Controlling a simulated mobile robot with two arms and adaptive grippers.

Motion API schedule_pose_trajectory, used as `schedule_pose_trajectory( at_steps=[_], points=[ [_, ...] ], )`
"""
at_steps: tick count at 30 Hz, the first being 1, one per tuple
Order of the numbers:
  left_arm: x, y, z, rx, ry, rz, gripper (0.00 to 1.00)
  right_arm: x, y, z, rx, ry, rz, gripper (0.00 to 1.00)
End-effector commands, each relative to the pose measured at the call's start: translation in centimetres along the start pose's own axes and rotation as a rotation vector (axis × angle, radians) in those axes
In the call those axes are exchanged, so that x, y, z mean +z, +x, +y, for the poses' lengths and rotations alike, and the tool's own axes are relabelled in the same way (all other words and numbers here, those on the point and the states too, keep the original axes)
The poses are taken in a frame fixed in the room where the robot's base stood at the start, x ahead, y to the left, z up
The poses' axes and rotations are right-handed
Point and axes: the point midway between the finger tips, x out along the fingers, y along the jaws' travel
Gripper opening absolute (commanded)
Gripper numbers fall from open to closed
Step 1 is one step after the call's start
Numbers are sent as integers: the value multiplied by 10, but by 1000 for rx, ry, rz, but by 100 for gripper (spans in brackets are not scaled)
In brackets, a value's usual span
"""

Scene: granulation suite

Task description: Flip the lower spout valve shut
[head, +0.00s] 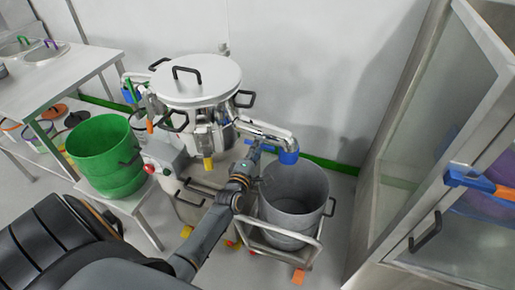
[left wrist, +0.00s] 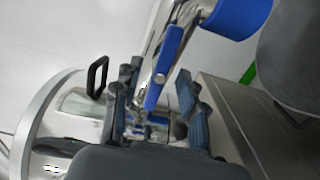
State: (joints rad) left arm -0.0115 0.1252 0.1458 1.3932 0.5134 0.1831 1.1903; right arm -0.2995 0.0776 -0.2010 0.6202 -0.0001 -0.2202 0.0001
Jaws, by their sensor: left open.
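The steel spout (head: 268,133) comes off the lidded vessel (head: 195,85) and ends in a blue outlet (head: 288,157) above a grey bin. A blue valve lever (head: 252,142) shows by the spout, partly hidden by my arm. In the left wrist view the blue lever (left wrist: 165,66) runs down between my fingers, in front of the steel pipe. My left gripper (head: 252,158) is at the spout, open, with one finger on each side of the lever (left wrist: 155,92); I cannot tell whether either finger touches it. My right gripper is not in view.
The grey bin (head: 294,190) stands in a wheeled frame (head: 260,232) under the spout. A green bucket (head: 105,158) stands at left. A glass-doored cabinet (head: 425,130) with a blue and orange part (head: 478,180) closes off the right.

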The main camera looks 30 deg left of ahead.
Motion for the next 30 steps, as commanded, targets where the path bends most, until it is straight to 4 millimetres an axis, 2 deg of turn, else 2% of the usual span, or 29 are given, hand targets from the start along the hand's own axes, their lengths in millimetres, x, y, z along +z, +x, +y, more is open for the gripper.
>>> schedule_pose_trajectory(
  at_steps=[9, 11, 15, 16, 30],
  points=[
    [0, 3, 0, -1, 0, 0, 42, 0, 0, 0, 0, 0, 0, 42],
    [0, 3, 0, -1, 0, 0, 31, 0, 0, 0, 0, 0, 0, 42],
    [0, 3, 0, -1, 0, 0, 3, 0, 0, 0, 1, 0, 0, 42],
    [0, 3, 0, -1, 0, 0, 0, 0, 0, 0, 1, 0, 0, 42],
    [0, 2, 0, -1, 77, 0, 0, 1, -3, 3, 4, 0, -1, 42]
  ],
)
